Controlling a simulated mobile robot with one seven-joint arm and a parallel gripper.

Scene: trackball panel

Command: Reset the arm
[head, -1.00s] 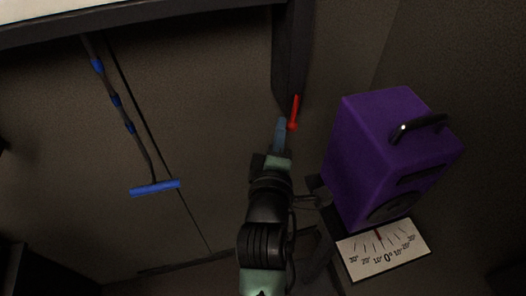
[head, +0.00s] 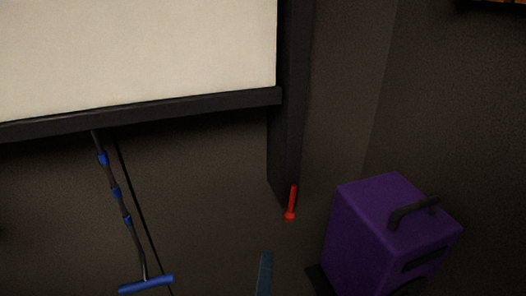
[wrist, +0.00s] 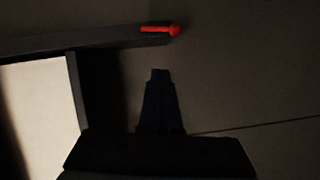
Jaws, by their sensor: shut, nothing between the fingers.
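My gripper (head: 264,256) shows only as a narrow blue-grey tip at the bottom edge of the head view. The rest of my arm is out of that picture. In the wrist view the fingers (wrist: 160,73) are together and point away from the camera, with nothing visible between them. A red lever with a rounded end (head: 291,204) is at the lower end of a dark upright post, above and right of my gripper in the head view. It also shows in the wrist view (wrist: 161,30), beyond the fingertips and apart from them.
A purple box with a black handle (head: 375,225) stands at the lower right. A pale panel in a dark frame (head: 140,55) fills the upper left. A blue T-shaped handle on a jointed rod (head: 146,285) is at the lower left.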

